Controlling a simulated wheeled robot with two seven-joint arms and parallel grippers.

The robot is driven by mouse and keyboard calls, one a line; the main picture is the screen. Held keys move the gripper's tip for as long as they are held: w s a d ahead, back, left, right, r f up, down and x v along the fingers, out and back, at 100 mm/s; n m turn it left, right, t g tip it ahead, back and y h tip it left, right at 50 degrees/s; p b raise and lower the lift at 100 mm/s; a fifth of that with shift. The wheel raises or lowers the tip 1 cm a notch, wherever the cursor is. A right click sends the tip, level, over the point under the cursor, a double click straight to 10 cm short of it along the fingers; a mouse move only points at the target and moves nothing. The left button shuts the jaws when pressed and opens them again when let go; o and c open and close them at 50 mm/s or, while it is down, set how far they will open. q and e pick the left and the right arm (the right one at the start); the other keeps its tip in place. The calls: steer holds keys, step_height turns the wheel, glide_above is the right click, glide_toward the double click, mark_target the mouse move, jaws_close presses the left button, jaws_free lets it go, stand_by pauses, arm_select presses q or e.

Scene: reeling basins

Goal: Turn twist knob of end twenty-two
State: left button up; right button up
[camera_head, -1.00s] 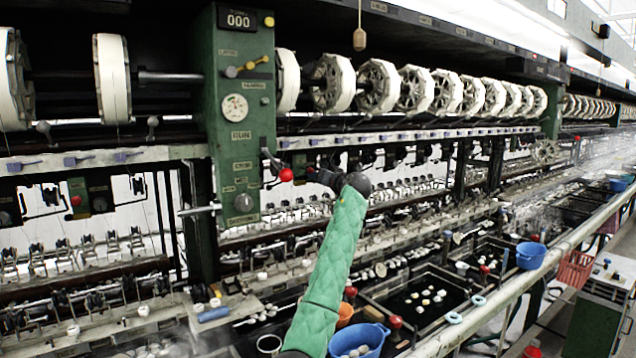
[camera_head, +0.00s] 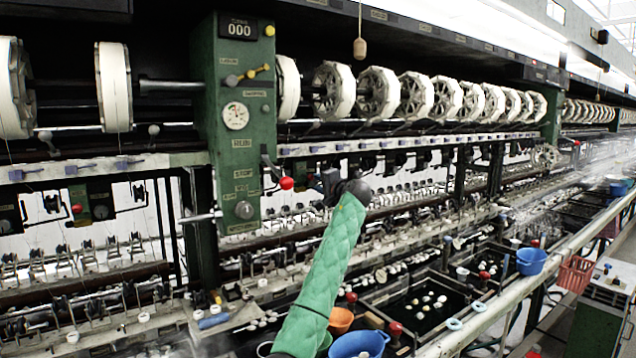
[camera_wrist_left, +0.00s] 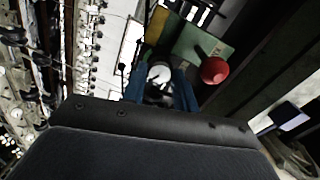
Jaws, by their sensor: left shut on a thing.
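My left arm in its green quilted sleeve reaches up through the middle of the head view, and its dark left gripper (camera_head: 332,184) is at the machine, right of the green panel. In the wrist view the blue fingers of my left gripper (camera_wrist_left: 160,88) are closed around a small pale round knob (camera_wrist_left: 160,73), which sits between the fingertips. A red ball (camera_wrist_left: 214,70) is just right of it beside a green plate (camera_wrist_left: 200,42). In the head view the knob is hidden behind my gripper, and I cannot read an end number. My right gripper is out of view.
White reels (camera_head: 378,90) line the top. A long pale rail (camera_head: 520,286) runs along the right.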

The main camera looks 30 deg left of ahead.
arm_select(q)
steer(key=m+p, duration=0.6)
steer(key=m, duration=0.4)
steer(key=shift+r+m, duration=0.15)
steer(key=shift+m, duration=0.15)
steer(key=shift+f+m+p, duration=0.2)
steer(key=shift+m+p, duration=0.25)
steer(key=shift+m, duration=0.15)
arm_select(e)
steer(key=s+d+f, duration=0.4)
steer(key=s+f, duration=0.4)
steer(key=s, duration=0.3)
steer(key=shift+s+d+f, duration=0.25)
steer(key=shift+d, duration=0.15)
arm_select(q)
steer(key=o, duration=1)
steer(key=shift+d, duration=0.1)
steer(key=shift+w, duration=0.1)
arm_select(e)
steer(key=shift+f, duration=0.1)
